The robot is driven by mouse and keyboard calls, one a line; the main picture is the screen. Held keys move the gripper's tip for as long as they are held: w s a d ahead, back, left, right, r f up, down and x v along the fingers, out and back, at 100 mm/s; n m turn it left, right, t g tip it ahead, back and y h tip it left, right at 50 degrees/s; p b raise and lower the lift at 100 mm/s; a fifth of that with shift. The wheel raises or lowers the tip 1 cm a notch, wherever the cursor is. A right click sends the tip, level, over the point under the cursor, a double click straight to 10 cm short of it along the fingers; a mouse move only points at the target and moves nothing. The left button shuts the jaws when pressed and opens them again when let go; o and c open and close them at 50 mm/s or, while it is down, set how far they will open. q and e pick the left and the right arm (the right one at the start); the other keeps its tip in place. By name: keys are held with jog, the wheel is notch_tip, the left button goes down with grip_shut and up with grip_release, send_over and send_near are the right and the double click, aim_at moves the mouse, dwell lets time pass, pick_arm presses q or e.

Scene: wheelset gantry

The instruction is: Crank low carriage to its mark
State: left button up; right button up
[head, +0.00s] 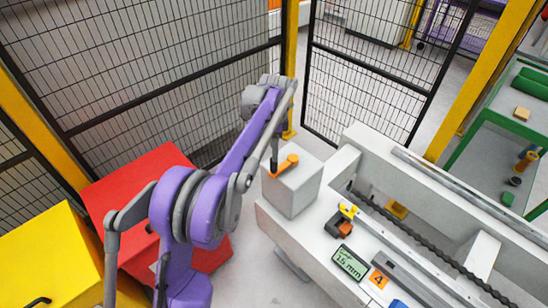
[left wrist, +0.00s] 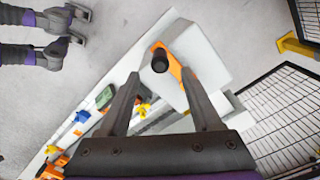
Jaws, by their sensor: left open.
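An orange crank (head: 284,166) sits on a pale grey box (head: 292,190) at the near end of the long machine bed. In the left wrist view the crank (left wrist: 174,68) has a black knob (left wrist: 160,61) facing the camera. My left gripper (left wrist: 160,76) is open, its fingertips on either side of the knob in the picture. I cannot tell how far the knob lies beyond the tips. In the head view my left gripper (head: 272,160) is beside the crank. A white block (head: 482,254) stands by the long screw in the bed; I cannot tell if it is the low carriage.
A green display (head: 350,263) appears to read 15 mm, beside an orange label 4 (head: 378,279). A black-and-orange fixture (head: 340,222) stands on the bed's near edge. Red (head: 150,180) and yellow (head: 50,260) boxes stand left.

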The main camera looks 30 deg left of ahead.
pick_arm(q)
jog(key=shift+r, duration=1.45)
jog(key=shift+s+d+r, duration=0.1)
jog(key=shift+r, duration=0.05)
jog(key=s+d+r+n+t+p, duration=0.1)
jog(key=s+d+r+n, duration=0.25)
jog(key=s, duration=0.35)
jog(key=s+d+r+n+t+p, duration=0.2)
jog(key=s+d, duration=0.2)
jog(key=s, duration=0.3)
jog(key=s+d+f+n+t+p, duration=0.1)
jog(key=s+d+f+n, duration=0.1)
jog(key=s, duration=0.6)
jog(key=s+d+f+n+t, duration=0.1)
jog(key=s+f+n, duration=0.3)
jog(key=s, duration=0.4)
jog(key=shift+s+d+p, duration=0.3)
jog(key=shift+d+p, duration=0.05)
jog(key=shift+d, duration=0.15)
